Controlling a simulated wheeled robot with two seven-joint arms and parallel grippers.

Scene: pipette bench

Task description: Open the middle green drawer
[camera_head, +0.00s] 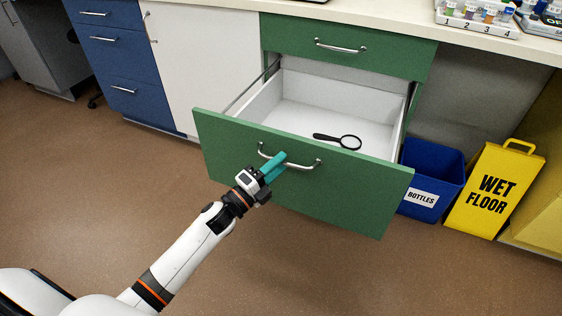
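The middle green drawer (346,193) stands pulled far out of the cabinet, and its white inside shows. A black-rimmed magnifying glass (349,141) lies on the drawer's floor. The drawer has a silver bar handle (304,165) on its front. My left gripper (276,166) is at the handle's left-middle part, with its teal fingers across the bar. The fingers look closed around the bar, with the bar passing behind or between them. My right gripper does not show.
Above is a shut green drawer (345,50) under the white counter (380,16). A blue bottles bin (428,178) and a yellow wet-floor sign (493,190) stand to the right. Blue drawers (115,62) are at the left. The brown floor in front is clear.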

